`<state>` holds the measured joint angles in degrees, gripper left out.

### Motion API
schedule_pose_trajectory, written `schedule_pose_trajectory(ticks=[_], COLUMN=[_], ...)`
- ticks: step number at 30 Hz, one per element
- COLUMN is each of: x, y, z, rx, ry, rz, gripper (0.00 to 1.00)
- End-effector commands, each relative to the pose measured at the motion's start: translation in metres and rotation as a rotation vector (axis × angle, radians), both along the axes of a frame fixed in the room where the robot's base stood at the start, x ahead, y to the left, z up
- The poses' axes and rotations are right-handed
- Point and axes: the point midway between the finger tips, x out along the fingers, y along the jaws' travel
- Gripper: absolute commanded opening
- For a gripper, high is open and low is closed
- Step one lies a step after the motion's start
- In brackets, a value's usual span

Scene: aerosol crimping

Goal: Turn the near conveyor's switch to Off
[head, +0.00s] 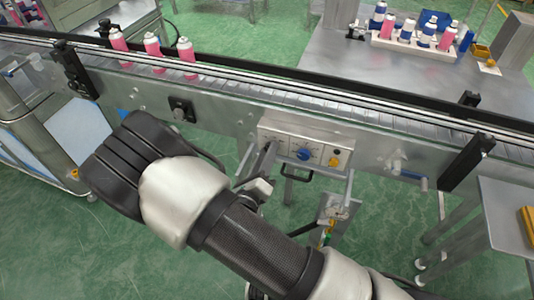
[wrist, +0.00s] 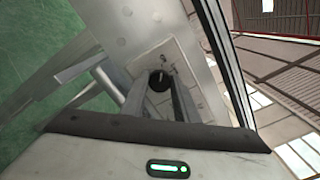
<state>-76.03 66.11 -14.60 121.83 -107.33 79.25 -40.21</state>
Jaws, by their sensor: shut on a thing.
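The near conveyor (head: 225,92) crosses the head view, with a metal control box (head: 347,148) on its front side. A blue dial (head: 303,154) and a yellow button (head: 335,162) show on the box. My gripper (head: 267,170) is at the left end of the box, left of the blue dial. In the wrist view a round black switch knob (wrist: 160,80) sits on the panel between the two fingers, and the gripper is shut on it. The knob is hidden behind the fingers in the head view. Its setting cannot be read.
Several pink cans (head: 153,47) stand on the belt at the left. A steel table (head: 330,62) behind the belt holds a tray of blue and pink cans. A handle (head: 296,175) hangs below the box. A grey table (head: 505,215) is at the right.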

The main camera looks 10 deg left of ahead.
Motion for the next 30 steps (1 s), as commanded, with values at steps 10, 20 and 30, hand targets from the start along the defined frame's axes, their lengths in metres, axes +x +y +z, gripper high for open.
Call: schedule_pose_trajectory(ticks=[10,20,30], x=[0.0,-0.024,-0.106], y=[0.0,0.003,0.01], z=[0.0,0.0,0.0], rx=[0.0,0.001,0.001], ry=[0.001,0.002,0.003], rz=[0.001,0.003,0.005], gripper=[0.46,0.46,0.46])
